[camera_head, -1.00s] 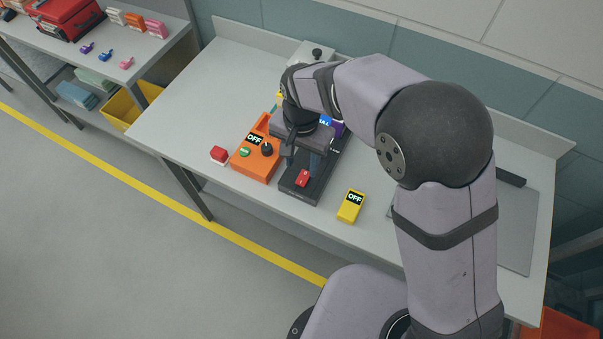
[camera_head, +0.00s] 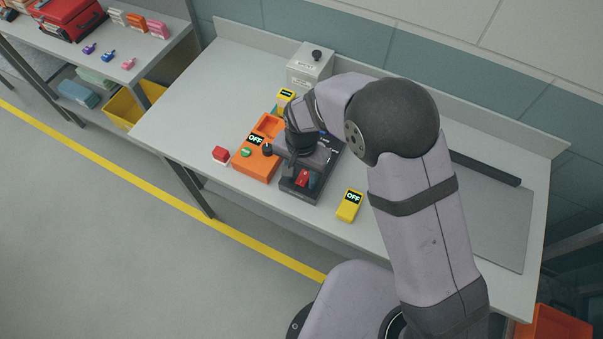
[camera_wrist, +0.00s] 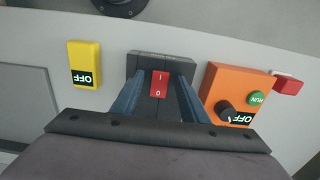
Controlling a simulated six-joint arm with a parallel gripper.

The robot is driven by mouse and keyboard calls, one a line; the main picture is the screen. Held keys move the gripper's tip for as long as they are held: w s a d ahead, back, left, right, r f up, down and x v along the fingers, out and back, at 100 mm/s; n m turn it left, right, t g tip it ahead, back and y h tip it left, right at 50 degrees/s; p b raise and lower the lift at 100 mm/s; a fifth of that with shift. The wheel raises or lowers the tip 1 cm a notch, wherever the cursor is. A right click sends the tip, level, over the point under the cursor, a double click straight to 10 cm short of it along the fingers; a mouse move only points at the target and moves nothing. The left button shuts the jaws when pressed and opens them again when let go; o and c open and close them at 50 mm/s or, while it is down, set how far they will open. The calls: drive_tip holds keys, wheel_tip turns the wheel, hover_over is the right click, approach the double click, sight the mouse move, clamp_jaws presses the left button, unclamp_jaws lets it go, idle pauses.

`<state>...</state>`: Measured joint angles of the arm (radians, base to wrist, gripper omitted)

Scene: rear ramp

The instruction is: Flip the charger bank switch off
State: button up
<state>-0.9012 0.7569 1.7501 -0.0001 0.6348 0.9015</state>
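The charger bank (camera_head: 291,192) is a dark, low box on the bench, with a red rocker switch (camera_head: 302,177) near its front end. In the wrist view the red switch (camera_wrist: 159,84) shows I at the top and O at the bottom; I cannot tell which side is pressed. My gripper (camera_head: 306,181) is over the charger bank. In the wrist view its two bluish fingers stand apart, one on each side of the switch, with nothing held between them (camera_wrist: 159,94). My wrist and gripper hide part of the charger bank's rear in the head view.
An orange box (camera_head: 254,167) with an OFF display, black knob and green RUN button stands close on the left. Beside it is a red-and-white block (camera_head: 221,155). A yellow OFF device (camera_head: 349,206) stands right. A grey box (camera_head: 311,65) is behind.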

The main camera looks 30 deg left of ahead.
sight(304, 176)
clamp_jaws()
drive_tip(key=shift+w+r+g+p, duration=0.1)
drive_tip(key=shift+w+g+p, duration=0.25)
drive_tip(key=shift+g, duration=0.35)
drive_tip(key=shift+s, duration=0.1)
drive_tip(key=shift+o, duration=0.6)
unclamp_jaws()
wheel_tip(304, 176, up, 7)
drive_tip(key=w+b, duration=0.1)
drive_tip(key=b, duration=0.2)
drive_tip(key=shift+r, duration=0.15)
